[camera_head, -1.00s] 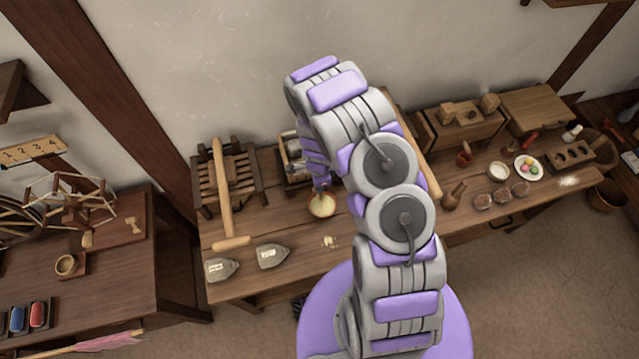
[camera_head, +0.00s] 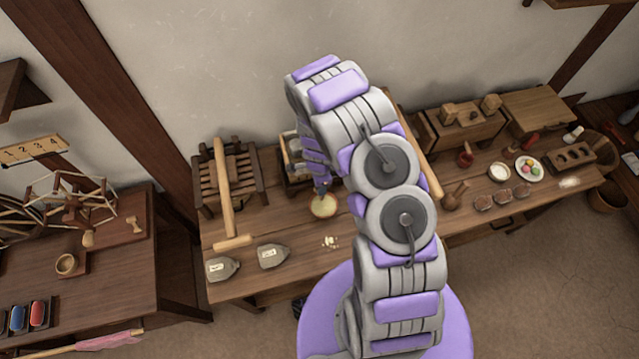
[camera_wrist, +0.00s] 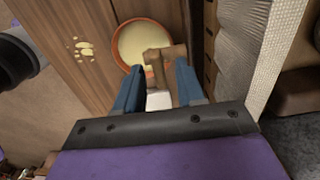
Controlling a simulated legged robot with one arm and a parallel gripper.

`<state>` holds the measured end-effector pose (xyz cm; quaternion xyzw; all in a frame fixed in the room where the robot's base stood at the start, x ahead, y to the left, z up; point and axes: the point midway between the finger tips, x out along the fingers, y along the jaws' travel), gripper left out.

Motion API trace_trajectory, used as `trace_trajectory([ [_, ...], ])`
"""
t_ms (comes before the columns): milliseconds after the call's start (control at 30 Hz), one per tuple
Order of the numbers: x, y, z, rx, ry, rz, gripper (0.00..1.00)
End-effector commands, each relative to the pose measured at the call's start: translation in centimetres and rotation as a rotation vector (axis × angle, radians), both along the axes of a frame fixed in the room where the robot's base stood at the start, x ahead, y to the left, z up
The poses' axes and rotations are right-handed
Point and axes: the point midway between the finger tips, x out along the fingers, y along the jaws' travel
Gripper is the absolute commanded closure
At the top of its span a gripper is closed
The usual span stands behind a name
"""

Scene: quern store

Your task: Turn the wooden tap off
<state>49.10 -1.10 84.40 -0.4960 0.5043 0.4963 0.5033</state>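In the wrist view a brown wooden piece that looks like the wooden tap (camera_wrist: 158,58) stands between the fingertips of my gripper (camera_wrist: 158,82). The blue fingers are apart. The wood lies close to the right finger, with a gap at the left one; contact is unclear. A round bowl with pale contents (camera_wrist: 140,42) lies just beyond the tap, and it also shows in the head view (camera_head: 323,206). In the head view my gripper (camera_head: 322,187) points down over the bowl's back edge, and the tap is hidden behind my arm.
A slatted wooden frame (camera_head: 205,185) with a long mallet (camera_head: 226,190) stands left on the bench. A pale textured block (camera_wrist: 270,50) is close right of my gripper.

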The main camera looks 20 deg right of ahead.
Motion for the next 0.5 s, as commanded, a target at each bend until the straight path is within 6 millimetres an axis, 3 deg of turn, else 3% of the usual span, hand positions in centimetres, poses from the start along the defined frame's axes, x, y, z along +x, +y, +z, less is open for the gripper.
trace_trajectory([
  [167,0.2,0.0,2.0,-0.002,-0.005,0.001,0.62],
  [500,0.3,0.0,7.7,-0.003,-0.006,0.001,0.62],
])
